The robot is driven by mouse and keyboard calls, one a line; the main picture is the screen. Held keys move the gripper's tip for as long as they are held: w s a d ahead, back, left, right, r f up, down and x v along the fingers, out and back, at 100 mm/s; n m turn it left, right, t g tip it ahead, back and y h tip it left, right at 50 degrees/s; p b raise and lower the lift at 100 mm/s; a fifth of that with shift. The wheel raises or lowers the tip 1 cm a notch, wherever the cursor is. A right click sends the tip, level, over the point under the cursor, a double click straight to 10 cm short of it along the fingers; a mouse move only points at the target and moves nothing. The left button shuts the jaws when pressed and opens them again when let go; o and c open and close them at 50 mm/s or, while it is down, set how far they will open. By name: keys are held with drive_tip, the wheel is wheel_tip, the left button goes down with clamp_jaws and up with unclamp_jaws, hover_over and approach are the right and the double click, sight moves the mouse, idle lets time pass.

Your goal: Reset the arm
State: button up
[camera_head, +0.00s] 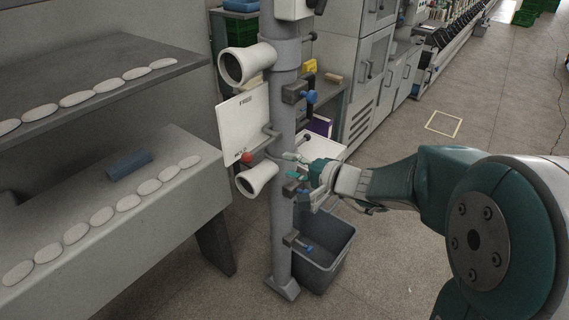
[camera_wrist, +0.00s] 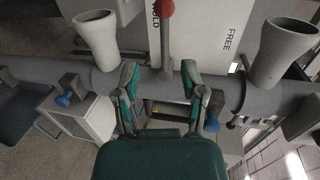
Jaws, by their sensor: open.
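My gripper (camera_head: 307,175) is at the end of my teal arm, close to the grey vertical pole (camera_head: 284,220) in the head view. In the wrist view my gripper (camera_wrist: 161,82) has its two fingers apart, with nothing held between them. A lever with a red knob (camera_head: 247,158) stands out in front of a white sign panel (camera_head: 244,124) on the pole. In the wrist view the red knob (camera_wrist: 166,8) is at the top, and its lever runs down to the pole between the fingertips. I cannot tell whether the fingers touch the pole or lever.
Two white cones, upper (camera_head: 246,64) and lower (camera_head: 257,179), stick out from the pole. Blue-knobbed clamps (camera_head: 311,97) sit on it. A grey bin (camera_head: 327,258) stands at its foot. Shelves with white oval pieces (camera_head: 103,215) are at left. The floor at right (camera_head: 400,255) is open.

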idle(0.3)
drive_tip(key=s+d+r+n+g+h, duration=0.1)
drive_tip(key=s+n+g+h, duration=0.4)
drive_tip(key=s, duration=1)
drive_tip(key=s+d+n+t+h, duration=0.1)
drive_tip(key=s+d+n+h, duration=0.1)
drive_tip(key=s+d+h, duration=0.5)
drive_tip(key=s+d, duration=0.2)
drive_tip(key=d, duration=0.3)
drive_tip(key=shift+s+d+r+h, duration=0.2)
drive_tip(key=shift+d+r+h, duration=0.1)
drive_tip(key=shift+d+r, duration=0.1)
drive_tip(key=shift+o, duration=0.3)
